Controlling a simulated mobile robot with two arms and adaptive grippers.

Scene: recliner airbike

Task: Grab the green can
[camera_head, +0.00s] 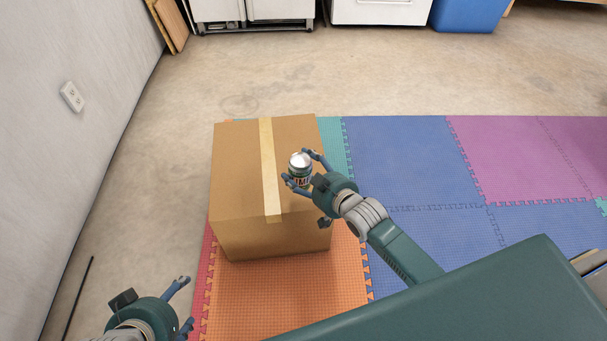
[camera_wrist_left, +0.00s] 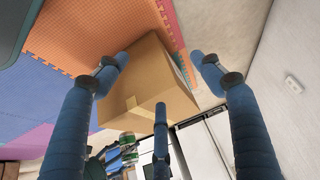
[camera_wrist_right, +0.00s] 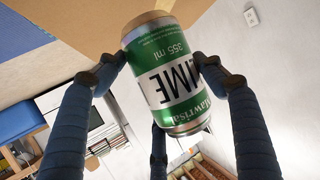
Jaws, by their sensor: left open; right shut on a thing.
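The green can (camera_head: 299,168) is a small green and white can with a silver top. In the head view it shows at the cardboard box (camera_head: 238,180), between the fingers of my right gripper (camera_head: 301,168). In the right wrist view the can (camera_wrist_right: 163,75) fills the middle, with "LIME" and "355 ml" on its label, and the fingers (camera_wrist_right: 160,68) press on its sides. I cannot tell whether it touches the box top. My left gripper (camera_head: 186,302) is open and empty at the lower left, apart from the box; its spread fingers show in the left wrist view (camera_wrist_left: 160,75).
Foam mats in orange (camera_head: 285,290), blue (camera_head: 400,165) and purple (camera_head: 500,150) cover the floor around the box. A white wall (camera_head: 60,150) stands at the left. White appliances (camera_head: 380,10) and a blue bin (camera_head: 468,14) stand at the back. Bare floor (camera_head: 400,75) lies between.

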